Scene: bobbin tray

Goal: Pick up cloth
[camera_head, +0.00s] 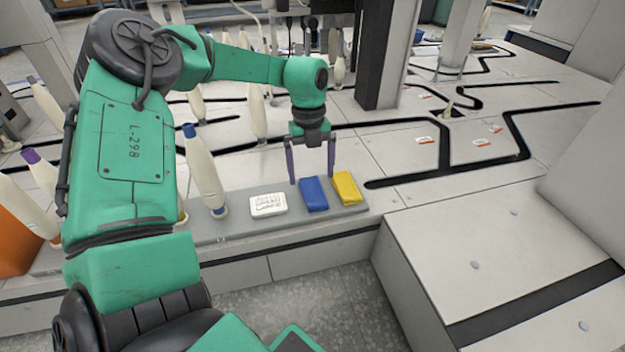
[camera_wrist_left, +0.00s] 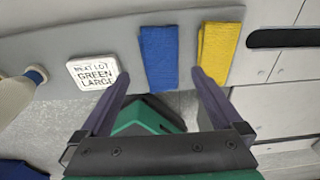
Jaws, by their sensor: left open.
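A folded blue cloth (camera_head: 313,195) and a folded yellow cloth (camera_head: 346,188) lie side by side on a grey tray (camera_head: 240,232). My left gripper (camera_head: 311,176) is open and points down at the blue cloth, one finger toward each side of it. In the left wrist view, the blue cloth (camera_wrist_left: 159,57) lies between the fingertips (camera_wrist_left: 161,77), with the yellow cloth (camera_wrist_left: 218,53) beyond the right finger. Nothing is between the fingers. I cannot tell the exact height of the tips above the cloth. My right gripper is not in view.
A cream bobbin with a blue tip (camera_head: 203,170) stands farther left. Several more bobbins stand behind. A dark column (camera_head: 381,60) rises behind the gripper.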

